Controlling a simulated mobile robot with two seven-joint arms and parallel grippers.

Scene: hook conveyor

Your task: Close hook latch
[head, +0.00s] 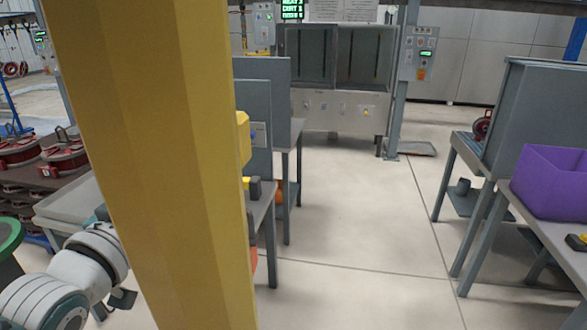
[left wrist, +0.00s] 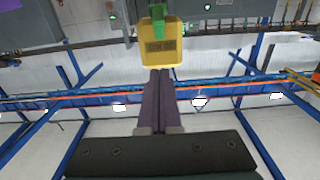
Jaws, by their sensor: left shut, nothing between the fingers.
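In the left wrist view, my left gripper (left wrist: 160,73) is shut and empty, its dark fingers together. Just beyond the fingertips is a yellow block (left wrist: 174,54) with a dark label plate. A green piece (left wrist: 157,14) stands at its top. I cannot tell whether these are parts of the hook and its latch, or whether the fingertips touch the block. In the head view, my left arm comes in at lower left and its gripper is hidden behind a broad yellow column (head: 150,160). No hook latch can be made out there. My right gripper is not in view.
The yellow column blocks much of the head view's left. Grey workbenches stand behind it and at right, where a purple bin (head: 550,182) sits on a bench. Red round parts (head: 64,155) lie on a rack at left. The floor (head: 370,210) in the middle is clear.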

